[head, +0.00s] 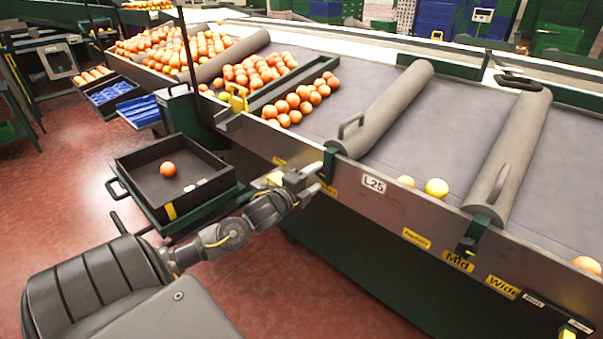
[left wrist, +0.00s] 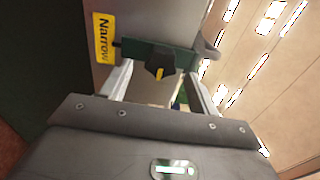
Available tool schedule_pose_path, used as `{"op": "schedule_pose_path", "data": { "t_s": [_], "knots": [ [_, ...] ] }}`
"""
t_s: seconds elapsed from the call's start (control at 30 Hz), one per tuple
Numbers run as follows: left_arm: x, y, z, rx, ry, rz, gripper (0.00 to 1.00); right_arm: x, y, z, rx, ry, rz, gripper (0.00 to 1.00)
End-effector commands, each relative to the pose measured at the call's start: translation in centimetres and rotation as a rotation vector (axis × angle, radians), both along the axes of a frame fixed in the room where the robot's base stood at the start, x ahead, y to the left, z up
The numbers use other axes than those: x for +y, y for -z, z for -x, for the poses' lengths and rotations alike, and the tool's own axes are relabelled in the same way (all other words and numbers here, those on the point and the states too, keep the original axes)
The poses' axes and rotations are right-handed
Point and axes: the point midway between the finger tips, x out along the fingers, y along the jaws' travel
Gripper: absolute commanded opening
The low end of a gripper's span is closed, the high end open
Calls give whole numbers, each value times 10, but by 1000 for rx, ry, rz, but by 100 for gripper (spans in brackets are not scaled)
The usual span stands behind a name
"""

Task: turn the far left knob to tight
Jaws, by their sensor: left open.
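The far left knob (left wrist: 160,66) is black with a yellow pointer mark, in the left wrist view. It sits on a green bracket (left wrist: 183,60) beside the yellow Narrow label (left wrist: 104,38). My left gripper (left wrist: 160,90) is open, with one finger on each side of the knob and a gap showing around it. In the head view my left gripper (head: 319,178) reaches the table's front face below the green bracket (head: 329,163), and the knob is hidden there. My right gripper is in neither view.
Another knob (head: 466,247) is near the Mid label (head: 457,261). Grey rollers (head: 385,112) with handles lie across the sorting table. A black tray (head: 215,190) holding an orange (head: 168,168) stands left of my gripper. Several oranges lie in the lanes.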

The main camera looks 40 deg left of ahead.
Motion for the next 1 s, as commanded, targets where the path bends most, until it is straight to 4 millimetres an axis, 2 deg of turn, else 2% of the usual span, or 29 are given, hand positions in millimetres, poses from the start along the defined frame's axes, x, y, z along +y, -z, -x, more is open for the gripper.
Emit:
{"op": "schedule_pose_path", "data": {
  "t_s": [0.03,0.2,0.4,0.6,1.0],
  "knots": [
    [-1,2,11,4,1,0,61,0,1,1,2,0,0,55],
    [-2,2,44,4,2,0,61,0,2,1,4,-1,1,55],
    [-2,1,70,2,0,1,61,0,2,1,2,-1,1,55],
    [-2,0,80,1,1,0,61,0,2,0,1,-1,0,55],
    [-2,0,80,0,0,0,61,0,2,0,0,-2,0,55]
  ]
}}
